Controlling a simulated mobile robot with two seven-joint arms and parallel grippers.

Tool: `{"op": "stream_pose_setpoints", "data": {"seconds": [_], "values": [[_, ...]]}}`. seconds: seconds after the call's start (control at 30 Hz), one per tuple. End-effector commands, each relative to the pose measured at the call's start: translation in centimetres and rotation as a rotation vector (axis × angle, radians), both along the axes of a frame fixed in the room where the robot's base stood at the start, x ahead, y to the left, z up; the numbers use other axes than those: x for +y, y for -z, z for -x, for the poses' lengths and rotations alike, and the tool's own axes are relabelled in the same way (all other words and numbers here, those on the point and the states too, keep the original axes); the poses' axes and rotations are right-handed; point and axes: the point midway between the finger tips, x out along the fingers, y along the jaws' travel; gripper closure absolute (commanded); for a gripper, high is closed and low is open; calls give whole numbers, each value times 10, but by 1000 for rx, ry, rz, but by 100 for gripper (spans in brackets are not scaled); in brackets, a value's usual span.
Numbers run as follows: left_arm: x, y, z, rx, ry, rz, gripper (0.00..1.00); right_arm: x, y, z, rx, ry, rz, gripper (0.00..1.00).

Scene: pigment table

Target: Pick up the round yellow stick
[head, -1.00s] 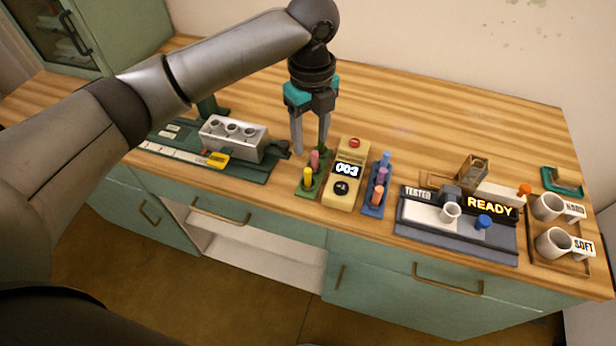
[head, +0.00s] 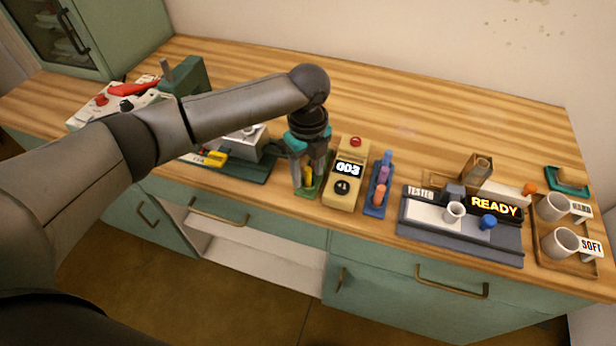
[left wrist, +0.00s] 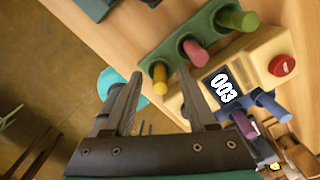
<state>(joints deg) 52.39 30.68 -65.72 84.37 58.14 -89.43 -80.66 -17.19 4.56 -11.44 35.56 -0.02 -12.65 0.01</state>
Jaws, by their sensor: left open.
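The round yellow stick (head: 308,177) stands in the front hole of a green rack (head: 306,192) on the counter. In the left wrist view the yellow stick (left wrist: 160,78) stands at the near end of the rack, in line with a pink stick (left wrist: 195,52) and a green stick (left wrist: 238,20). My left gripper (head: 309,190) is open and points down over the rack, its fingers partly covering the sticks in the head view. In the left wrist view the yellow stick shows beyond the open fingertips (left wrist: 166,92), with nothing held. My right gripper is not in view.
A yellow counter box (head: 343,188) reading 003 stands close to the right of the rack. Beyond it is a blue rack (head: 377,197) with several sticks. A tester (head: 460,230) reading READY and a tray with two cups (head: 562,242) are further right. The counter behind is clear.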

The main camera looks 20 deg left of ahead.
Motion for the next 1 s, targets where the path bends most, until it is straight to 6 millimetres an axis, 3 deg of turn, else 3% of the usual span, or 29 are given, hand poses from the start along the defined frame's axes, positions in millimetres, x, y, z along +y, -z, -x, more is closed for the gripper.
{"op": "stream_pose_setpoints", "data": {"seconds": [0.1, 0.6, 1.0], "values": [[0, 0, 0, 0, 0, 0, 43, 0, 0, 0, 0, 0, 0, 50], [0, -1, 0, 1, 0, 1, 100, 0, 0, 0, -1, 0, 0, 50], [0, -1, 0, 0, 0, 0, 100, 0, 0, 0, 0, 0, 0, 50]]}}
